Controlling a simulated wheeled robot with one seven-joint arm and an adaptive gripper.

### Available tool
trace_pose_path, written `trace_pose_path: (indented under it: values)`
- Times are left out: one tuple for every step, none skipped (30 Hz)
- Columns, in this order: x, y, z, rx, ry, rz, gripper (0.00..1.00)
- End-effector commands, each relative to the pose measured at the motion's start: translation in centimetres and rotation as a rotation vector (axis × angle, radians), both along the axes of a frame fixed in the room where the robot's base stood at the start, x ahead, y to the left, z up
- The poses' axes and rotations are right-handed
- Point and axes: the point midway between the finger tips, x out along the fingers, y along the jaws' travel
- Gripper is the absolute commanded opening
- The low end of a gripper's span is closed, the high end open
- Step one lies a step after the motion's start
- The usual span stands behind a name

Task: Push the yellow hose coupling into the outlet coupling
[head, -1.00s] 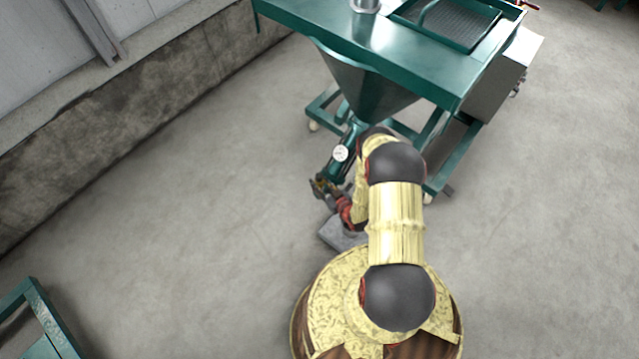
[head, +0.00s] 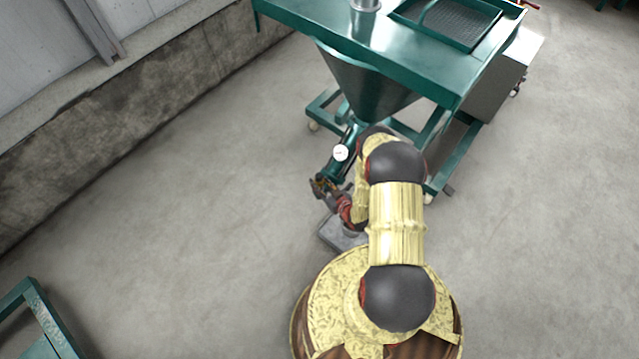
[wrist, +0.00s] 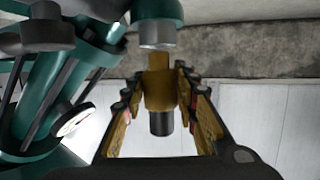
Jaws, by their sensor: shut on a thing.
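The yellow hose coupling (wrist: 158,92) is a brass-yellow fitting with a dark lower end, between my gripper's two fingers in the wrist view. My gripper (wrist: 158,80) is shut on it. The outlet coupling (wrist: 156,35) is a grey ring on a green pipe end, straight above the yellow coupling's narrow tip in the picture. The two are lined up and very close; I cannot tell whether the tip touches or enters the ring. In the head view my gripper (head: 322,188) is at the lower end of the green outlet pipe (head: 334,170), and the couplings are too small to tell apart.
The green machine with its hopper (head: 365,85) stands behind the outlet. A round white gauge (head: 340,152) sits on the pipe, close to my gripper. A grey block (head: 338,236) is below my gripper. Open concrete floor (head: 200,215) lies to the left.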

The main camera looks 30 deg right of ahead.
Motion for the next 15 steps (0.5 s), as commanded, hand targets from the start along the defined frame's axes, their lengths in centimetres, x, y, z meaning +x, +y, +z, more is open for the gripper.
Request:
trace_pose_path:
  values:
    - [0.04,-0.03,0.03,0.0,-0.001,0.0,0.0]
    - [0.05,-0.03,0.04,0.0,-0.001,0.0,0.0]
    - [0.04,-0.03,0.05,0.0,-0.001,0.0,0.0]
    - [0.04,-0.03,0.05,0.0,-0.001,0.0,0.0]
    - [0.04,-0.03,0.05,0.0,-0.001,0.0,0.0]
    - [0.05,-0.03,0.05,0.0,-0.001,0.0,0.0]
    - [0.03,-0.03,0.03,0.0,-0.001,0.0,0.0]
    - [0.04,-0.03,0.02,0.0,-0.001,0.0,0.0]
    - [0.04,-0.03,-0.02,0.0,-0.001,0.0,0.0]
    - [0.03,-0.02,-0.06,0.0,-0.001,0.0,0.0]
    - [0.04,-0.03,-0.11,0.0,-0.001,0.0,0.0]
    - [0.04,-0.03,-0.19,0.0,-0.001,0.0,0.0]
    - [0.04,-0.03,-0.25,0.0,-0.001,0.0,0.0]
    - [0.05,-0.04,-0.32,-0.001,-0.001,0.0,0.0]
    - [0.05,-0.03,-0.41,-0.001,-0.001,0.0,0.0]
